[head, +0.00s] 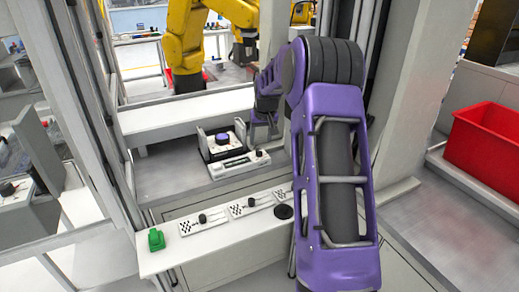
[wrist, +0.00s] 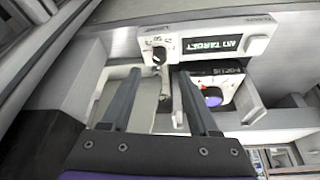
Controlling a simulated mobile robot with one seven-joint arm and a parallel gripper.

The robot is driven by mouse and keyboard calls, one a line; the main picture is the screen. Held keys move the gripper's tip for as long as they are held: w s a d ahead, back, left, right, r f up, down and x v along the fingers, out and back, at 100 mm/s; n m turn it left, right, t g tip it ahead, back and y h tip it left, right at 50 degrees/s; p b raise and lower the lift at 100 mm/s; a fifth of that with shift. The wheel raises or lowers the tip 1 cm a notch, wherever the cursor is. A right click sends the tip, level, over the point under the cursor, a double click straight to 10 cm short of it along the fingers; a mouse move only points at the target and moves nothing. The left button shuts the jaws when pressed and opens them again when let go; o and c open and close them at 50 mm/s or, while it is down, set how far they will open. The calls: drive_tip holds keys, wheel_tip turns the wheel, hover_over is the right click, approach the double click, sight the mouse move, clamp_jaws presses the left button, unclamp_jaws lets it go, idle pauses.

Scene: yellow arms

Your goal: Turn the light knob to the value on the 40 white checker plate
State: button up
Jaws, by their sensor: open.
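A white panel (head: 236,166) with a dark display stands on the grey surface in the head view. It also shows in the wrist view (wrist: 225,28), where the lit display (wrist: 214,44) includes the word "TARGET". A small black knob (wrist: 160,55) sits on this panel at its left part in the wrist view.
A box with a purple button (head: 222,139) stands just behind the panel; it also shows in the wrist view (wrist: 213,97). A green block (head: 156,240) and a black disc (head: 283,211) are on the ledge. A yellow arm (head: 185,45) stands beyond; a red bin (head: 488,145) is at right.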

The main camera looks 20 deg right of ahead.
sight(259, 150)
drive_tip(key=x, duration=0.7)
clamp_jaws()
